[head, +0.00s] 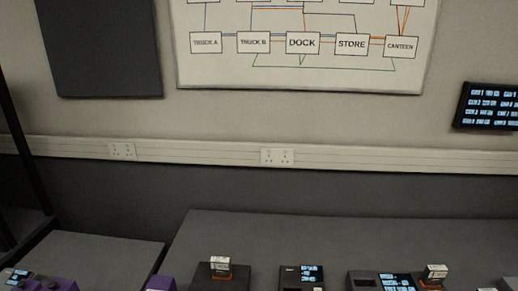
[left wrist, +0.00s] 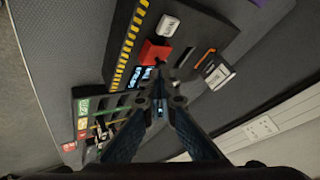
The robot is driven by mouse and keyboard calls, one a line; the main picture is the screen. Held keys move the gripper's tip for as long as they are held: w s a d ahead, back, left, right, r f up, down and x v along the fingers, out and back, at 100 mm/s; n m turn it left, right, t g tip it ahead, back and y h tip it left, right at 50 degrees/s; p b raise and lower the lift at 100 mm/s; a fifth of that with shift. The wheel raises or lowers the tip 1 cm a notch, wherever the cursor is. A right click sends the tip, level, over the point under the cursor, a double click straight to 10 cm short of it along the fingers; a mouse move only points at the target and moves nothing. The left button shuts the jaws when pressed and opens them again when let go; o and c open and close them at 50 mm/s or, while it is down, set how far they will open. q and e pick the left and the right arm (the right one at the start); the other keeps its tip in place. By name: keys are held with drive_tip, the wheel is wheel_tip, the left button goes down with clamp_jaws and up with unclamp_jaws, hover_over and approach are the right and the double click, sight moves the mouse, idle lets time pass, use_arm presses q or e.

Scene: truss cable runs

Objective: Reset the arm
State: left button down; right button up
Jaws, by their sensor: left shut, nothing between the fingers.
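My left gripper (left wrist: 160,98) shows in the left wrist view with its two dark fingers meeting at the tips. It is shut with nothing between them. Behind the tips is a dark device with a yellow-black striped edge (left wrist: 129,45), a red block (left wrist: 155,52) and a white key (left wrist: 169,26). No part of either arm shows in the head view. My right gripper is in neither view.
Two grey tables (head: 235,232) (head: 95,255) stand by the wall with a gap between them. Several small devices, one with a white-labelled block (head: 219,265), line the front. A socket trunking (head: 200,152), wall diagram (head: 300,75) and screen (head: 490,106) are behind.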

use_arm(q)
drive_tip(key=s+d+f+n+g+y, duration=0.15)
drive_tip(key=s+d+n, duration=0.35)
drive_tip(key=s, duration=0.7)
drive_tip(key=s+a+r+n+g+y, duration=0.1)
drive_tip(key=s+a+n, duration=0.15)
drive_tip(key=s, duration=0.35)
drive_tip(key=s+a+r+n+g+y, duration=0.1)
drive_tip(key=s+a+n+g, duration=0.1)
drive_tip(key=s+n, duration=0.35)
drive_tip(key=s+f+m+b, duration=0.1)
drive_tip(key=s+f+b, duration=0.15)
drive_tip(key=f, duration=1.35)
drive_tip(key=s+f+m+b, duration=0.1)
drive_tip(key=s+f+b, duration=0.15)
drive_tip(key=f, duration=1.45)
drive_tip(key=s+a+f+g+b, duration=0.2)
drive_tip(key=s+f+b, duration=0.3)
drive_tip(key=s+f, duration=1.1)
wheel_tip(320, 180, down, 4)
drive_tip(key=shift+a+r+y, duration=0.1)
drive_tip(key=shift+a+y, duration=0.25)
drive_tip(key=shift+a, duration=0.2)
